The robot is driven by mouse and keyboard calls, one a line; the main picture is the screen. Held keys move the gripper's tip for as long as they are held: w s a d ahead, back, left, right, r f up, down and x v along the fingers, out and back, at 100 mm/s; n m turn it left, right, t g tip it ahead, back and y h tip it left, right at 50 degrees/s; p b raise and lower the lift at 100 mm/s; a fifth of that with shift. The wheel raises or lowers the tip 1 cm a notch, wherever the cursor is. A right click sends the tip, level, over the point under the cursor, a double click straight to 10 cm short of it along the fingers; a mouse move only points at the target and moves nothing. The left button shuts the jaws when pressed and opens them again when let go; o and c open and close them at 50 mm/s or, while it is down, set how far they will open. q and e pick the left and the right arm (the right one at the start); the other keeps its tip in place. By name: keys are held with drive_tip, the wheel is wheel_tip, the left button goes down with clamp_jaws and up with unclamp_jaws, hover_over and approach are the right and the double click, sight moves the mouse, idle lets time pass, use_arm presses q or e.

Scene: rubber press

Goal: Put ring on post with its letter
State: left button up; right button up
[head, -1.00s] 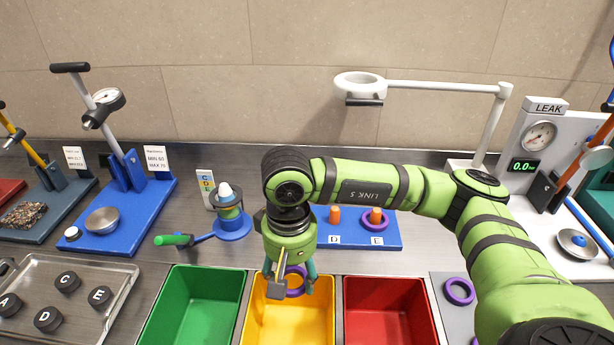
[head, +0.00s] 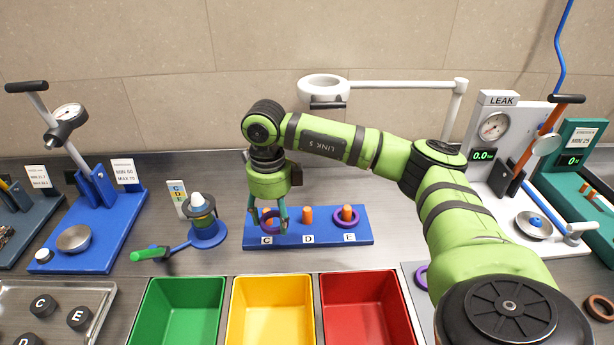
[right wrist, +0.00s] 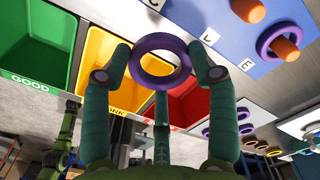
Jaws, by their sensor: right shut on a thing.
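My right gripper (head: 267,222) is shut on a purple ring (right wrist: 137,66), which spans between its fingertips in the right wrist view. In the head view the gripper points down at the C end of the blue board (head: 340,238). The held ring is partly hidden by the fingers there, and I cannot tell whether it is around the C post or above it. The D post (head: 307,214) is orange and bare. The E post (head: 347,212) has a purple ring (head: 357,218) around it. The letter labels stand along the board's front. My left gripper is not in view.
Green (head: 150,310), yellow (head: 240,310) and red (head: 330,310) bins stand in front of the board. A blue-based device with a cone (head: 197,203) is left of it. A white magnifier-like arm (head: 400,86) stands behind. Loose rings lie on a grey mat (head: 408,272) at right.

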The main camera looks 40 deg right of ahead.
drive_tip(key=w+d+r+m+p, duration=0.1)
drive_tip(key=d+m, duration=0.5)
drive_tip(key=m, duration=1.3)
approach(307, 209)
drive_tip(key=shift+a+f+p, duration=0.35)
drive_tip(key=shift+a+f, duration=0.1)
drive_tip(key=shift+d+m, duration=0.5)
drive_tip(key=shift+m, duration=0.3)
drive_tip(key=shift+f, duration=0.25)
wheel_tip(307, 209, down, 4)
drive_tip(key=b, duration=0.4)
drive_tip(key=shift+f, duration=0.15)
drive_tip(key=shift+f, duration=0.35)
drive_tip(key=shift+f, duration=0.15)
